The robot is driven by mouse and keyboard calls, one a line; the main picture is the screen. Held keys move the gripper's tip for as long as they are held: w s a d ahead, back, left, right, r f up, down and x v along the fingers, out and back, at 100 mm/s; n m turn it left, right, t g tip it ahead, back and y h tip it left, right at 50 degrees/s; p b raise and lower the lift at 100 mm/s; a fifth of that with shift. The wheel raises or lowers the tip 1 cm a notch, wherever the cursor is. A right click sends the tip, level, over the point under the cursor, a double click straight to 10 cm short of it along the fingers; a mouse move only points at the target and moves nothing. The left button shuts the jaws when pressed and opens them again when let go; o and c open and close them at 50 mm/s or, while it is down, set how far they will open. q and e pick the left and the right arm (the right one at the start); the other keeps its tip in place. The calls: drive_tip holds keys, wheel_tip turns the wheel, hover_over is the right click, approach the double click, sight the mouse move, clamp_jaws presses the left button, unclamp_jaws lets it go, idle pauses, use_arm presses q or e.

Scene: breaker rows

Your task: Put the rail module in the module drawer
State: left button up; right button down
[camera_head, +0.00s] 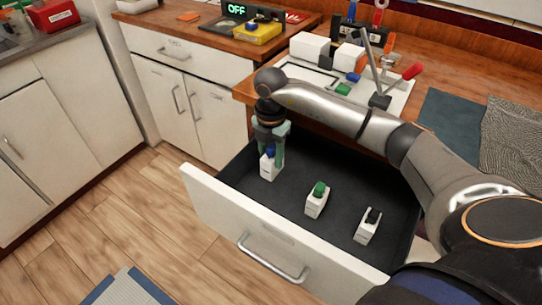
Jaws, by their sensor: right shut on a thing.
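The open module drawer (215,199) has a white front and a dark inside. My right gripper (270,158) points down over the drawer's left part. It is shut on a white rail module (268,171) with a blue top, held upright. I cannot tell if the module touches the drawer floor. A white module with a green top (316,204) and one with a black top (367,228) stand in the drawer to its right. My left gripper is not in view.
The wooden counter (244,92) is above the drawer, with a white board (400,97) carrying devices and a red-handled lever (411,72). A dark mat (448,122) lies on the right. Bare drawer floor (290,180) shows between the modules.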

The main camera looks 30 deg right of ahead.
drive_tip(key=shift+s+a+f, duration=0.1)
drive_tip(key=shift+s+f, duration=0.05)
drive_tip(key=shift+f, duration=0.5)
drive_tip(key=shift+c, duration=2.1)
unclamp_jaws()
drive_tip(key=shift+f, duration=0.1)
drive_tip(key=shift+r, duration=0.4)
wheel_tip(320, 180, up, 12)
drive_tip(key=shift+r+p, duration=0.1)
drive_tip(key=shift+p, duration=0.75)
drive_tip(key=shift+r, duration=0.3)
